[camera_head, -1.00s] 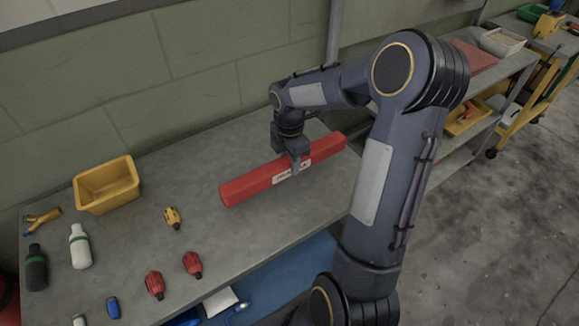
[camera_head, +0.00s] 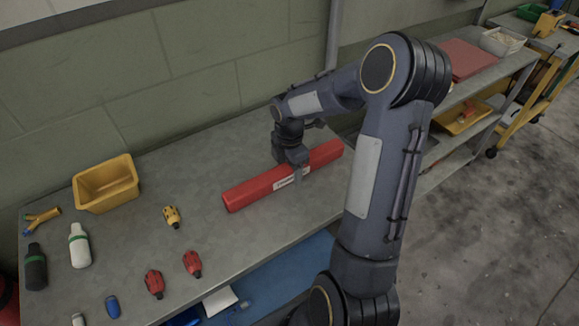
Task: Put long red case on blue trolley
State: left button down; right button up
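The long red case (camera_head: 252,189) lies lengthwise at the right part of the grey workbench, with a pale label near its middle. My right gripper (camera_head: 296,176) reaches down over the middle of the case, and one finger shows against its near side beside the label. The far finger is hidden, but the gripper appears shut on the case. A blue surface (camera_head: 300,272) shows low beyond the bench's front edge, partly hidden by my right arm; I cannot tell whether it is the blue trolley. My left gripper is not in view.
On the workbench (camera_head: 225,250) are a yellow bin (camera_head: 107,198), a yellow tool (camera_head: 172,216), two red tools (camera_head: 154,283), and a white bottle (camera_head: 79,246) and dark bottle (camera_head: 36,268). A wall runs behind. A shelf unit (camera_head: 455,150) stands right; the floor (camera_head: 490,240) is clear there.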

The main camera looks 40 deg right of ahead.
jog(key=s+a+r+m+t, duration=0.1)
jog(key=s+a+r+m, duration=0.1)
jog(key=r, duration=0.6)
jog(key=s+a+r+m, duration=0.1)
jog(key=s+a+r, duration=0.1)
jog(key=r, duration=0.5)
jog(key=s+a+m+t+y, duration=0.3)
jog(key=s+a+m+t, duration=0.1)
jog(key=s+a+m, duration=0.8)
jog(key=s+m, duration=0.3)
jog(key=shift+a+m+t+y+p, duration=0.3)
jog(key=shift+a+y+p, duration=0.05)
jog(key=shift+a+y, duration=0.05)
